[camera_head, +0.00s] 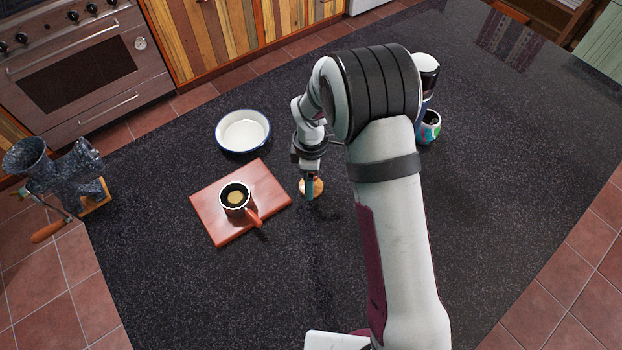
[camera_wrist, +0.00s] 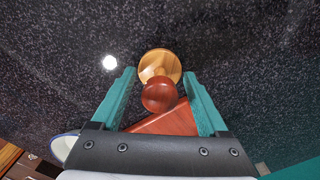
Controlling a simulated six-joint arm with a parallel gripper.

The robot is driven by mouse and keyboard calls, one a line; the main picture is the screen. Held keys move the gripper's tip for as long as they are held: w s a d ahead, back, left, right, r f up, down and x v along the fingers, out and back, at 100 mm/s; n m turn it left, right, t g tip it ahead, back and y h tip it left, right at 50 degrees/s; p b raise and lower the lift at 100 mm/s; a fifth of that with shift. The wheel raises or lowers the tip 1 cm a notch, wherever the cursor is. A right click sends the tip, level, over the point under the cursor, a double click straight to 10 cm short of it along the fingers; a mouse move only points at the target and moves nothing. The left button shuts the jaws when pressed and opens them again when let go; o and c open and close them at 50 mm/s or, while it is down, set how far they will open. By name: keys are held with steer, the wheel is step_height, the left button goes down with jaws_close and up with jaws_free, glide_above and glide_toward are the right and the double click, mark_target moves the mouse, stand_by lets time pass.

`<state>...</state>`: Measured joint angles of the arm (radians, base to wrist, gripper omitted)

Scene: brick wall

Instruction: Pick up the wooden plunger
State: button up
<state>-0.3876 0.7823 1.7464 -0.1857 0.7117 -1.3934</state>
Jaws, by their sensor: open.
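The wooden plunger (camera_head: 316,187) stands on the dark speckled countertop, just right of the red-brown board. In the head view my gripper partly covers it. In the wrist view the plunger (camera_wrist: 160,94) shows a round dark red knob in front of a pale wooden disc. My gripper (camera_head: 310,188) is over the plunger, pointing down. In the wrist view its two teal fingers (camera_wrist: 160,98) are open, one on each side of the knob, with a gap on both sides. Nothing is held.
A colourful cup (camera_head: 429,128) is right of my arm. A grinder (camera_head: 70,180) stands at the left edge. The front left countertop is clear.

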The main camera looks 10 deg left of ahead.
jaws_close()
stand_by(0.3)
steer(key=shift+r, duration=0.1)
steer(key=r, duration=0.4)
steer(key=shift+d+r, duration=0.25)
steer(key=shift+d, duration=0.15)
steer(key=s+d+r, duration=0.1)
steer(key=d+r, duration=0.5)
steer(key=d, duration=0.4)
steer(key=shift+s+d+r, duration=0.2)
steer(key=shift+s+d, duration=0.15)
steer(key=shift+d, duration=0.05)
